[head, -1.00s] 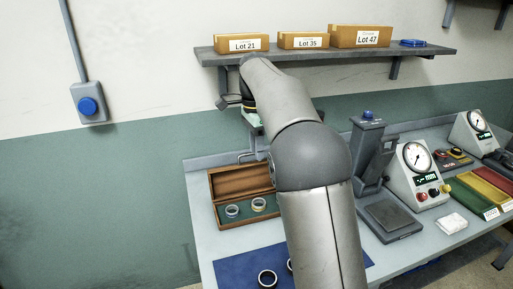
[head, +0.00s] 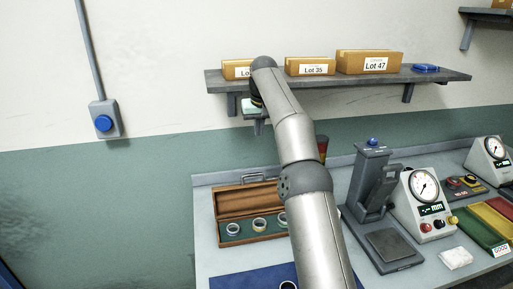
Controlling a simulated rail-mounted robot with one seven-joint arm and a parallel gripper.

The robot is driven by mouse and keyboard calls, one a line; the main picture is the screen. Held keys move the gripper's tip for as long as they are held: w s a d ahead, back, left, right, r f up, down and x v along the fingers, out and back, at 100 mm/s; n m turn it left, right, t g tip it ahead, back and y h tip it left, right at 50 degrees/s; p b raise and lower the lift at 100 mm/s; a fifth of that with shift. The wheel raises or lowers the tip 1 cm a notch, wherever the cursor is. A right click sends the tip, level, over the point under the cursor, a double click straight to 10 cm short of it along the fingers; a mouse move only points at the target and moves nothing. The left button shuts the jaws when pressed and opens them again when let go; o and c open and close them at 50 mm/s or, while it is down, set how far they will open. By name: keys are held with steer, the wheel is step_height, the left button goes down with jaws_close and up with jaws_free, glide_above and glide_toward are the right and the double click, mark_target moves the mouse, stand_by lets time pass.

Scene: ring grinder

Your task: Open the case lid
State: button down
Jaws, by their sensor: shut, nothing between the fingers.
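The wooden case (head: 222,232) stands on the bench at the left. Its brown lid (head: 246,199) is up, leaning back behind the tray, with a metal handle at its top edge. Several metal rings (head: 258,224) sit in the green lining; my arm hides the case's right end. My gripper (head: 259,128) is up in front of the wall, just below the shelf, well above the case and apart from the lid. It is small and partly hidden by my wrist; it is shut and holds nothing.
A shelf (head: 440,75) with lot boxes (head: 310,66) is close to my wrist. A grey press (head: 372,195) and a dial gauge unit (head: 420,195) stand right of my arm. A blue mat (head: 240,279) lies in front of the case.

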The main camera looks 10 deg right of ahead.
steer(key=b+x, duration=0.2)
steer(key=x, duration=1.7)
steer(key=shift+s+f, duration=0.1)
